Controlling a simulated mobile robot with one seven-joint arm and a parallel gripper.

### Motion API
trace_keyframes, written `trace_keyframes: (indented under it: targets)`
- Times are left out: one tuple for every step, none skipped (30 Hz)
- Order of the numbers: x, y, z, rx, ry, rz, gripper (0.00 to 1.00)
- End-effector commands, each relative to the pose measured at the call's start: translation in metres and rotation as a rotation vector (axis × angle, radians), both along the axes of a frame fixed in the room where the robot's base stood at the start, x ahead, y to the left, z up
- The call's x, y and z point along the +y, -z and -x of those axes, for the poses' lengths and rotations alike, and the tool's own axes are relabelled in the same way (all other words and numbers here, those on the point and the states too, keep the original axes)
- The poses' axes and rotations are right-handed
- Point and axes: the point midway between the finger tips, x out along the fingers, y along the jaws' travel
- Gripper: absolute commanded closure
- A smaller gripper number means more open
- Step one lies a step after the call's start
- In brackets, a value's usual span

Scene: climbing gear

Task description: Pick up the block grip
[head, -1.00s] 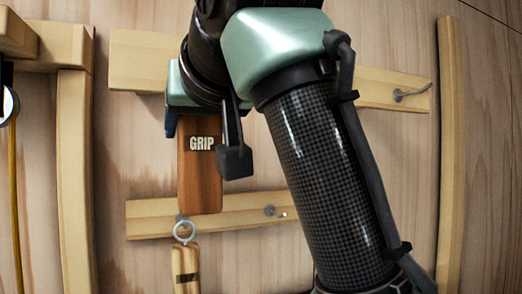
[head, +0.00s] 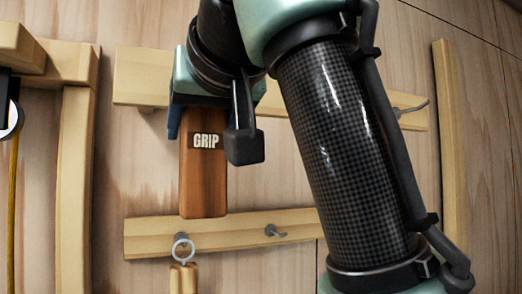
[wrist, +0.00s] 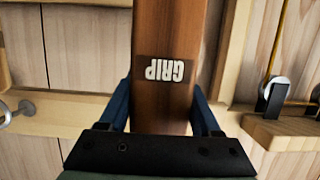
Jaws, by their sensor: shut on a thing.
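The block grip (head: 203,180) is a brown wooden block with a dark label reading GRIP. It hangs upright in front of the wooden wall in the head view. My gripper (head: 197,112) is at its upper part, with the block between its fingers. In the wrist view the block grip (wrist: 168,30) runs between the two blue fingers of my gripper (wrist: 165,100), which are shut on it. My gripper and arm hide the top of the block in the head view, so I cannot tell whether it still touches a hook.
An upper wooden rail (head: 140,78) has a metal hook (head: 412,106) at its right. A lower rail (head: 240,233) carries another hook (head: 275,231) and a smaller wooden piece on a ring (head: 183,250). Upright posts stand left (head: 76,190) and right (head: 446,150).

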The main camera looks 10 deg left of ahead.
Motion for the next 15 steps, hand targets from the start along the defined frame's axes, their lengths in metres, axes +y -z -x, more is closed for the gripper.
trace_keyframes:
  targets:
    - [-0.007, 0.006, 0.01, -0.007, 0.002, -0.001, 0.99]
    - [-0.012, 0.006, 0.017, -0.007, 0.002, -0.002, 0.99]
    - [-0.017, 0.006, 0.025, -0.007, 0.001, -0.002, 0.99]
    - [-0.022, 0.006, 0.032, -0.008, 0.002, -0.001, 0.99]
    - [-0.026, 0.007, 0.039, -0.007, 0.003, 0.0, 0.99]
    - [-0.033, 0.006, 0.048, -0.008, 0.002, -0.001, 0.99]
    - [-0.037, 0.007, 0.055, -0.008, 0.002, -0.001, 0.99]
    - [-0.042, 0.007, 0.062, -0.007, 0.003, -0.001, 0.99]
    - [-0.048, 0.006, 0.072, -0.007, 0.003, -0.001, 0.99]
    - [-0.053, 0.006, 0.078, -0.007, 0.002, -0.002, 0.99]
    - [-0.057, 0.006, 0.085, -0.007, 0.003, 0.0, 0.99]
    - [-0.063, 0.006, 0.093, -0.007, 0.004, 0.0, 0.99]
    - [-0.068, 0.005, 0.098, -0.006, 0.006, 0.0, 0.99]
    - [-0.071, 0.005, 0.103, -0.005, 0.004, 0.0, 0.99]
    - [-0.075, 0.005, 0.11, -0.005, 0.005, 0.001, 0.99]
